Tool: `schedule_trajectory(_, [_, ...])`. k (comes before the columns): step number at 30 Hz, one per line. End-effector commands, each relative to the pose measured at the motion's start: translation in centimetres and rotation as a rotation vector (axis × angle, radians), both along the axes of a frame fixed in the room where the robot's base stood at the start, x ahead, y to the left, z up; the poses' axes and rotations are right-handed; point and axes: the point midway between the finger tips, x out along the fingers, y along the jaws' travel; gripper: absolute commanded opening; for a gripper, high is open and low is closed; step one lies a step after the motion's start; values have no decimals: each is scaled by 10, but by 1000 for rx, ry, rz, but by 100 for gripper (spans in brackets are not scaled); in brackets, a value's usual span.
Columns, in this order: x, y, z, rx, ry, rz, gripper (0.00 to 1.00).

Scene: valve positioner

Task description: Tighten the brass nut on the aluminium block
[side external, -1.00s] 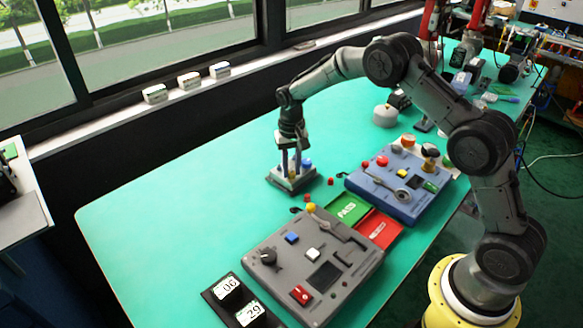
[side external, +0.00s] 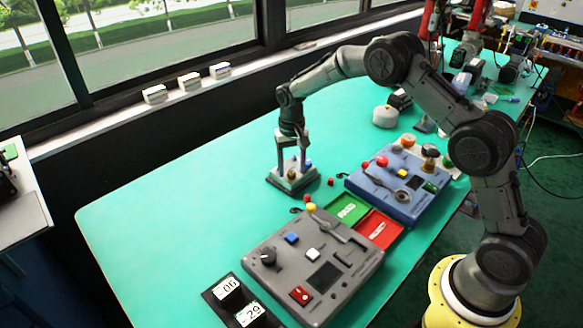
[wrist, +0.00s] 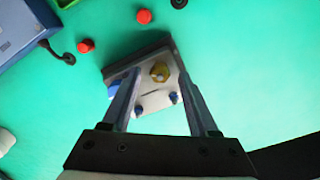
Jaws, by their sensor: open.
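The aluminium block (side external: 281,181) sits on the green table, on a dark base. The brass nut (wrist: 159,72) is on its top face, near the far edge in the wrist view; it also shows as a small gold spot in the side view (side external: 291,175). Blue knobs are on the block near the nut. My gripper (side external: 293,168) points down over the block, fingers open and empty. In the wrist view my gripper (wrist: 158,66) has one finger on each side of the nut, with visible gaps. I cannot tell exactly how high the fingertips are.
A blue control panel (side external: 399,190) stands right of the block and a grey one (side external: 312,262) in front. Small red caps (wrist: 144,16) lie near the block. Green and red trays (side external: 379,229) lie between the panels. The table left of the block is clear.

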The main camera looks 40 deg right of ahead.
Motion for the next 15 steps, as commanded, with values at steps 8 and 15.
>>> schedule_trajectory(8, [1,0,53,0,-7,0,60])
schedule_trajectory(15, [1,0,102,0,-7,0,60])
